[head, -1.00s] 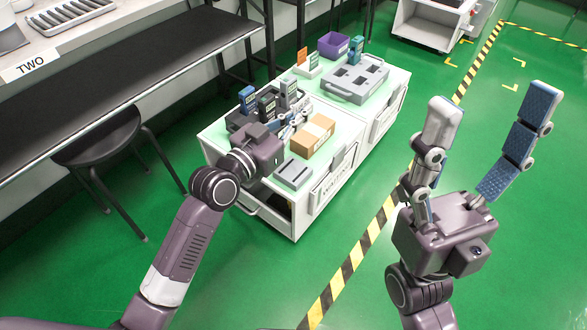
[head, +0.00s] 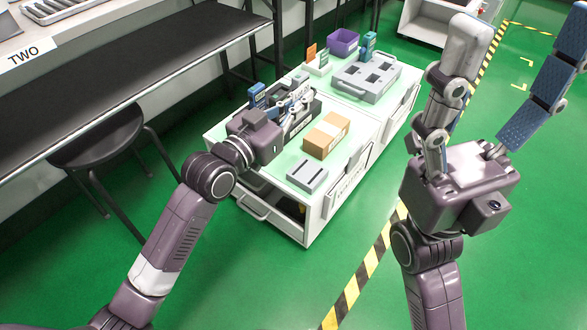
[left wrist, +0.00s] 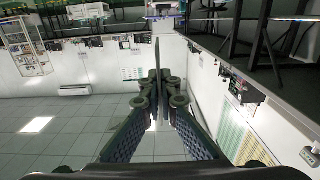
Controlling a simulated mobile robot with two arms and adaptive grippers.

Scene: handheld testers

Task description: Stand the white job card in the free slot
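My left gripper (head: 298,106) is low over the near half of the bench, in front of the dark tester rack. In the left wrist view its fingers (left wrist: 157,84) are close together on a thin upright piece (left wrist: 157,55), seen edge-on and in shade. It looks like the job card, but its white face does not show. A small white card stand (head: 316,70) at the back left holds an orange card (head: 311,51) and a green card (head: 323,61). Its free slot is too small to make out. My right gripper (head: 520,35) is open and empty over the floor.
A blue tester (head: 257,92) stands in the rack (head: 303,120), partly behind my gripper. A cardboard box (head: 326,135) and a grey block (head: 307,176) lie nearer. A grey tray (head: 346,85), teal tester (head: 368,46) and purple bin (head: 343,42) are behind. A black-topped table (head: 140,85) is left.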

